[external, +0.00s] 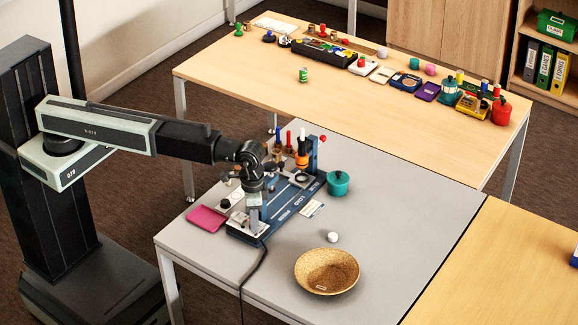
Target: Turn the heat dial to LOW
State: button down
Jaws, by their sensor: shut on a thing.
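A blue panel unit (281,217) with white lettering lies on the grey table. My gripper (254,222) points straight down over the unit's near left end. It is shut on what appears to be the heat dial, which the fingers and wrist hide almost wholly. I cannot read the dial's pointer or its LOW mark from here.
A pink tray (207,219) lies left of the unit. A teal pot (338,183), a small white piece (333,237) and a tan bowl (327,272) stand to its right. Coloured pegs rise at the unit's far end. A dark cable runs off the table's front edge.

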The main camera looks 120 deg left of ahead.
jog(key=n, duration=0.5)
jog(key=shift+n, duration=0.7)
jog(key=c, duration=1.1)
grip_release()
